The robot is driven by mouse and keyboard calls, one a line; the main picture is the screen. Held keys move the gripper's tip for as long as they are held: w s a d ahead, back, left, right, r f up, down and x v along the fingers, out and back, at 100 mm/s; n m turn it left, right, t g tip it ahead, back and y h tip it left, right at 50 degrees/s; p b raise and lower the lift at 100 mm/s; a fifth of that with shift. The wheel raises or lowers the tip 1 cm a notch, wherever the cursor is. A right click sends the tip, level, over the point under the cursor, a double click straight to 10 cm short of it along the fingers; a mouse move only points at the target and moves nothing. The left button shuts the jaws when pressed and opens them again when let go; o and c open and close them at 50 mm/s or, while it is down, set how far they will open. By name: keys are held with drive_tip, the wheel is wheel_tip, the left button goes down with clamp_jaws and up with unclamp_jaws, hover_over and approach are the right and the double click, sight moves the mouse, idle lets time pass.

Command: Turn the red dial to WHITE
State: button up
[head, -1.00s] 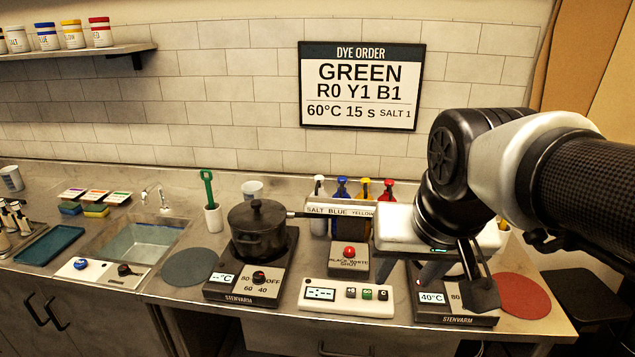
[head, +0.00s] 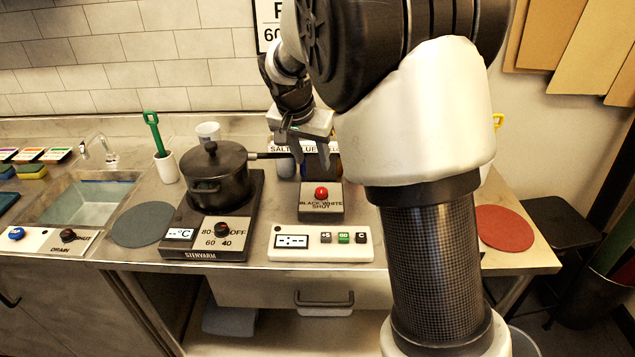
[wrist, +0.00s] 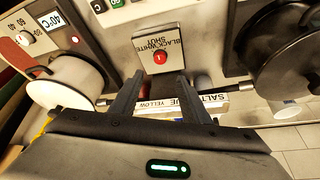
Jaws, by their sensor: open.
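In the wrist view the red dial (wrist: 160,58) has a small pale mark, and the label reads upside down. I cannot tell which word the dial points to. My gripper (head: 311,158) is open and empty, above and behind the box. In the wrist view its fingers (wrist: 160,80) point toward the box, with the dial just beyond the fingertips and roughly centred between them. They appear apart from the dial.
A black pot (head: 218,178) stands on the left hotplate (head: 180,251), its handle reaching toward my gripper. A timer panel (head: 290,256) lies in front of the box. The bottle rack (wrist: 240,98) is close under my fingers. A white pot (wrist: 70,85) is at the wrist view's left.

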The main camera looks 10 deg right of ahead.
sight(322, 190)
drive_tip(key=x, duration=1.3)
drive_tip(key=shift+f, duration=0.25)
drive_tip(key=shift+c, duration=0.4)
drive_tip(key=c, duration=0.9)
drive_tip(key=shift+c, duration=0.2)
drive_tip(key=shift+n, duration=0.3)
drive_tip(key=shift+d+n+y+b, duration=0.2)
drive_tip(key=shift+n+y+b, duration=0.3)
drive_tip(key=shift+n, duration=0.5)
drive_tip(key=shift+d+n+t+y, duration=0.1)
drive_tip(key=shift+n+t+y, duration=0.3)
drive_tip(key=shift+n, duration=0.8)
drive_tip(key=shift+n+y+p, duration=0.6)
drive_tip(key=shift+n+y, duration=0.2)
drive_tip(key=shift+n, duration=1.1)
